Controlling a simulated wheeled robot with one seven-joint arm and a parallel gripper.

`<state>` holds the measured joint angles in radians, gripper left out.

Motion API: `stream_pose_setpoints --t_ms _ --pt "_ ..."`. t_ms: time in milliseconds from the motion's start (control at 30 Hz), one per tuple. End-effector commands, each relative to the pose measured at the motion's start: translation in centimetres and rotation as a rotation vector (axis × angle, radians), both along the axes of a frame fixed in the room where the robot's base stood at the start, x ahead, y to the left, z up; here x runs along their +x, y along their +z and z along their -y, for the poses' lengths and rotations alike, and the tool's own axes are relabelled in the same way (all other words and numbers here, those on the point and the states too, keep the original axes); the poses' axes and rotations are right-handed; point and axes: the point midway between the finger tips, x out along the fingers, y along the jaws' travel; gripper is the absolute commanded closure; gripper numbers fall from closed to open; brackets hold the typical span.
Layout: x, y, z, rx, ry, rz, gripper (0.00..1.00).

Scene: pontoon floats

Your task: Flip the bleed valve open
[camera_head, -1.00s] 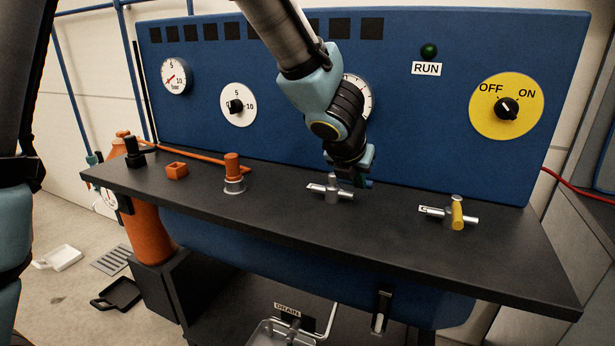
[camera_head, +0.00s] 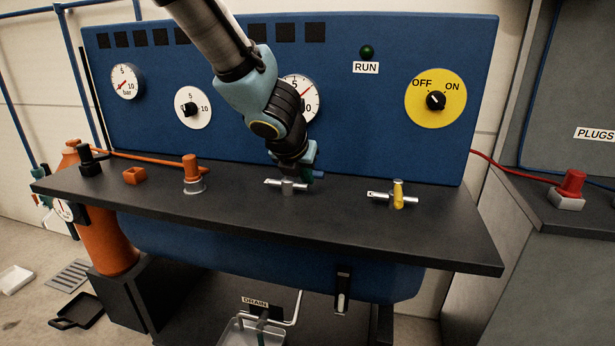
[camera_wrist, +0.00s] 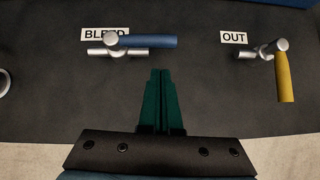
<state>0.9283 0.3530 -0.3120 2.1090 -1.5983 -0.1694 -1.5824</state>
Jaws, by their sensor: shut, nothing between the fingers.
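The bleed valve (camera_head: 287,187) stands on the dark bench top, a silver cross-shaped body partly behind my gripper. In the wrist view, its blue lever (camera_wrist: 150,41) points right, roughly along the silver pipe, and partly covers the BLEED label (camera_wrist: 91,34). My gripper (camera_wrist: 160,72) has its teal fingers shut together and empty. In the wrist view, the fingertips show just below the lever, right of the valve body; I cannot tell whether they touch. In the head view, my gripper (camera_head: 308,178) is just right of the valve, its fingertips largely hidden.
The OUT valve (camera_head: 397,196) stands to the right, its yellow lever (camera_wrist: 285,78) across its pipe. The blue panel (camera_head: 350,120) with gauges and a yellow OFF/ON switch (camera_head: 436,100) rises behind. An orange-topped fitting (camera_head: 193,172) stands left. The bench's front strip is clear.

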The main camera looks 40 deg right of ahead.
Motion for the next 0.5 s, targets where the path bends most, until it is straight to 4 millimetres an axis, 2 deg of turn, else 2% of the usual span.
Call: stream_pose_setpoints --t_ms 500 --pt "-2.0 5.5 -3.4 -0.001 0.000 0.002 1.00"
